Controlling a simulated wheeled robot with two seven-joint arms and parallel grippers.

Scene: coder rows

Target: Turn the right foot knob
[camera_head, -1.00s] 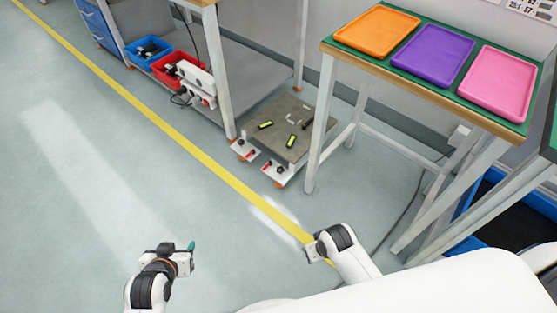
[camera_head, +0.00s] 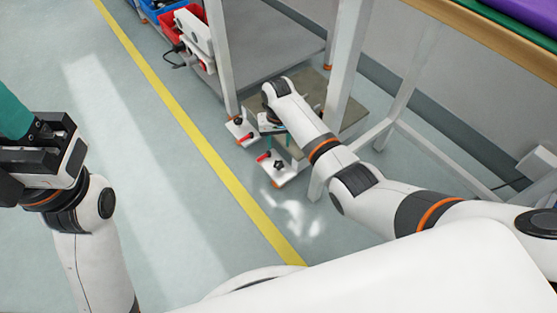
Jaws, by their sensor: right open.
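The low grey-topped trolley (camera_head: 352,112) stands on the floor under the workbench. At its near side are two white foot brackets, each with a red lever and a dark knob. The right foot knob (camera_head: 279,165) is black and star-shaped, on the right foot bracket (camera_head: 285,178). The left foot knob (camera_head: 238,121) is on the other bracket. My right gripper (camera_head: 277,133) reaches down just above the right foot bracket, apart from its knob, open; its fingers are partly hidden by my arm. My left gripper (camera_head: 14,130) is at the left edge, cut off, with a teal part showing.
A white bench leg (camera_head: 346,70) rises close to my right arm, and another leg (camera_head: 219,60) stands left of the trolley. Red (camera_head: 186,22) and blue (camera_head: 160,8) bins are at the top. Floor left of the yellow line (camera_head: 190,130) is clear.

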